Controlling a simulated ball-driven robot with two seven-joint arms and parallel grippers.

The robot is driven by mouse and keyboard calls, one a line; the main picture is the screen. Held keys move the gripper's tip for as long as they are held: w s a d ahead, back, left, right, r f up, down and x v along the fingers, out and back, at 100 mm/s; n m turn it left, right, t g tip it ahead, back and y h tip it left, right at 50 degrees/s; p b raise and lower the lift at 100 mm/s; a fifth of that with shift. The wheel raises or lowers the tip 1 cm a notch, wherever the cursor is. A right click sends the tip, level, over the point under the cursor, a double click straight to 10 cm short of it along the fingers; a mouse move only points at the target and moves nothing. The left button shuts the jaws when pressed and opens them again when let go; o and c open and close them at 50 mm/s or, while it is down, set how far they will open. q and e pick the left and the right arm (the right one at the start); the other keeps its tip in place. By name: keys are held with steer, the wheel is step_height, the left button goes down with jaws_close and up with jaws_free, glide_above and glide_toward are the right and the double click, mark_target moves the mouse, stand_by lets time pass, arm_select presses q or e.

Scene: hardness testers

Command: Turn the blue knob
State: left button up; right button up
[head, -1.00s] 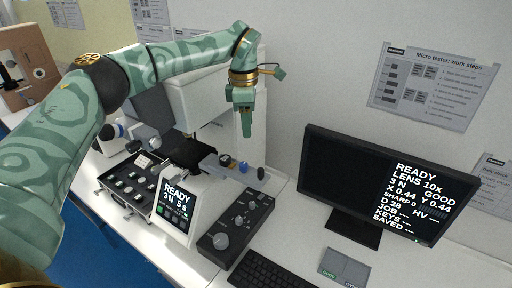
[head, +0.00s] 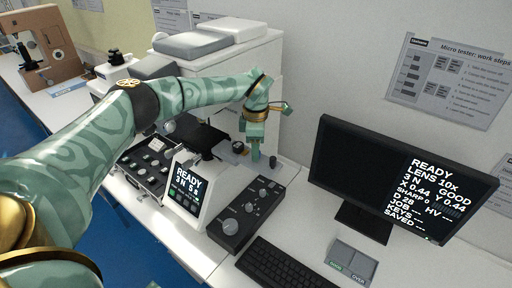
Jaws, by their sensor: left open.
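The micro hardness tester (head: 225,95) stands against the wall, with its dark stage (head: 203,140) in front. My left gripper (head: 255,152) points down at the right side of the stage, between a small dark knob with a brownish top (head: 238,147) and a black knob (head: 272,161). The blue knob is hidden behind its fingers, so I cannot tell whether they touch it. The left gripper is open. My right gripper is out of view.
A control box with grey knobs (head: 228,226) and a keyboard (head: 285,266) lie in front of the tester. A lit display (head: 186,190) reads READY. The monitor (head: 395,185) stands to the right. A grey two-part pad (head: 350,262) lies before it.

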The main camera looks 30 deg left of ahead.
arm_select(q)
steer(key=shift+w+f, duration=0.15)
steer(key=shift+f, duration=0.25)
steer(key=c, duration=1)
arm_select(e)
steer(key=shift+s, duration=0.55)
